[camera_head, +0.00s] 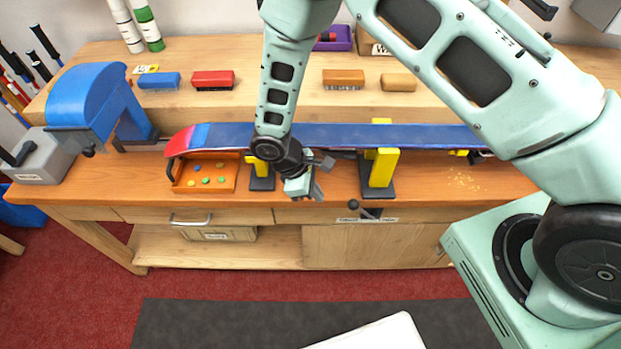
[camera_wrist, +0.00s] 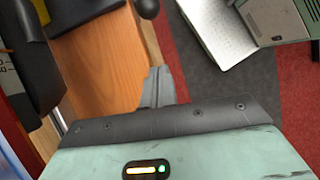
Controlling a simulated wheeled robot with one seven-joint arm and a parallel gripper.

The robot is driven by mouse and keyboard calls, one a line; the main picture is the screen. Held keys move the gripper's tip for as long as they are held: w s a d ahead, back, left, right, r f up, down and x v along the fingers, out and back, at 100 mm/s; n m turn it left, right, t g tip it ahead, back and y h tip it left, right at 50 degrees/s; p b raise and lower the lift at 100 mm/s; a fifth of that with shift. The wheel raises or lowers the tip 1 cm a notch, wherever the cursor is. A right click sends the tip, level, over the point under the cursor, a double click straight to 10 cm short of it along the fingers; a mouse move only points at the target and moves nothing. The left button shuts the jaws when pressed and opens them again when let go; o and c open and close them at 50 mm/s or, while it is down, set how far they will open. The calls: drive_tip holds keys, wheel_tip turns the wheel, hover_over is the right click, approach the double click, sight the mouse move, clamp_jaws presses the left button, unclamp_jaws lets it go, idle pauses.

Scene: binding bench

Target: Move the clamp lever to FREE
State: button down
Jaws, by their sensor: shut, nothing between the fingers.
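The clamp lever (camera_head: 368,212) is a short dark lever with a round black knob on the front edge of the bench. A pale label strip (camera_head: 380,220) lies just below it; its words are too small to read. In the head view the knob end points up and left. The black knob (camera_wrist: 148,8) also shows at the top of the wrist view. My gripper (camera_head: 310,190) is shut and empty, over the bench's front edge, left of the lever and apart from it. Its closed fingers (camera_wrist: 160,86) point toward the knob side in the wrist view.
A long blue ski (camera_head: 340,136) with a red tip rests on yellow-topped stands (camera_head: 381,168) behind my gripper. An orange tray (camera_head: 205,185) with small coloured pieces is at left. A blue machine (camera_head: 90,95) and several brushes (camera_head: 213,80) stand farther back. The front edge right of the lever is clear.

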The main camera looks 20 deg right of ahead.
drive_tip(key=d+p, duration=0.1)
drive_tip(key=s+d+f, duration=0.1)
drive_tip(key=d+f+p, duration=0.1)
drive_tip(key=shift+s+d+f+p, duration=0.1)
drive_tip(key=shift+s+d+p, duration=0.25)
drive_tip(key=shift+s+d, duration=0.25)
drive_tip(key=shift+d, duration=0.4)
